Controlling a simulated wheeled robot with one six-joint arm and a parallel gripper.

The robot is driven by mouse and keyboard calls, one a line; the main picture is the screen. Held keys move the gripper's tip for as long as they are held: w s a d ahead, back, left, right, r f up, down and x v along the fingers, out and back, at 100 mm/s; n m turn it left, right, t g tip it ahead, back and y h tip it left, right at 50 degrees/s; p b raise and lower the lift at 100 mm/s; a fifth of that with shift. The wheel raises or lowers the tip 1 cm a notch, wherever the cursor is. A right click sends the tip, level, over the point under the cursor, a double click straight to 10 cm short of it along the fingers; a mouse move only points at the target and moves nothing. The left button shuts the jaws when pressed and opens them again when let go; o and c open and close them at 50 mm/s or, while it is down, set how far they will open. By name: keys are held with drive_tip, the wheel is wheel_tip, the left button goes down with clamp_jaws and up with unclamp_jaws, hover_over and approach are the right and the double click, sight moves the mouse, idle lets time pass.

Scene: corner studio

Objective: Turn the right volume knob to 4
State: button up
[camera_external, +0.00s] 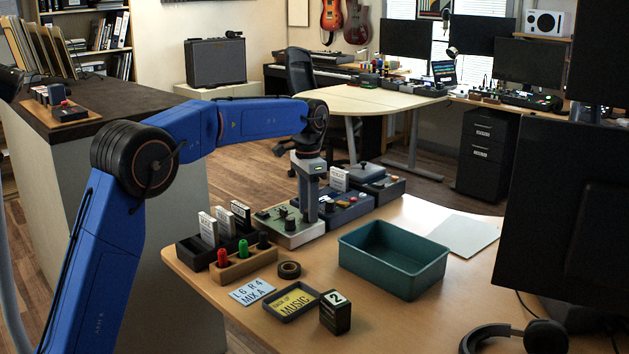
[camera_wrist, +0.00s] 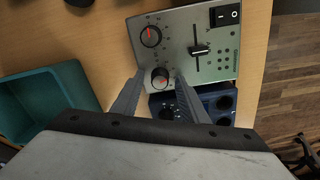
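A silver control panel (camera_wrist: 190,68) has two dark knobs with red pointer marks, a slider and a black switch. My gripper (camera_wrist: 160,75) points down at the lower knob (camera_wrist: 160,78) in the wrist view, with one finger on each side of it. Narrow gaps seem to show between fingers and knob, so the gripper looks open; contact cannot be made out. The other knob (camera_wrist: 150,36) stands free.
Blue units (camera_external: 345,211) adjoin the panel on the right. A teal bin (camera_external: 393,284) stands in front to the right. A pen holder (camera_external: 244,264), a tape roll (camera_external: 289,269), a card reading "L6 R4 MIX A" (camera_external: 252,292) and a black tray (camera_external: 292,316) lie in front.

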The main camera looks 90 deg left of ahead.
wheel_tip(320, 180, up, 17)
drive_tip(key=shift+a+r, duration=0.15)
drive_tip(key=shift+a, duration=0.05)
idle(0.4)
idle(0.4)
drive_tip(key=w+d+r+m, duration=0.1)
drive_tip(key=w+d, duration=0.1)
drive_tip(key=d, duration=0.7)
drive_tip(key=w+d+r, duration=0.2)
drive_tip(key=d, duration=0.8)
drive_tip(key=s+d+f+m+t+y, duration=0.1)
drive_tip(key=s+d+f+t, duration=0.15)
drive_tip(key=d, duration=1.65)
drive_tip(key=s+d+f+m, duration=0.1)
drive_tip(key=s+d+f, duration=0.35)
drive_tip(key=d, duration=0.35)
drive_tip(key=s+d+f+m, duration=0.1)
drive_tip(key=s+d+f, duration=0.3)
drive_tip(key=s+d, duration=0.25)
drive_tip(key=s+d+f+t, duration=0.1)
drive_tip(key=s+d+f, duration=0.4)
drive_tip(key=s+f, duration=0.1)
drive_tip(key=s+d+f+m+t, duration=0.1)
drive_tip(key=s+d+f, duration=0.4)
drive_tip(key=s+f, duration=0.2)
wheel_tip(320, 180, down, 2)
drive_tip(key=shift+s+d+f+h, duration=0.15)
drive_tip(key=shift+s+d+h, duration=0.1)
drive_tip(key=shift+d+h, duration=0.15)
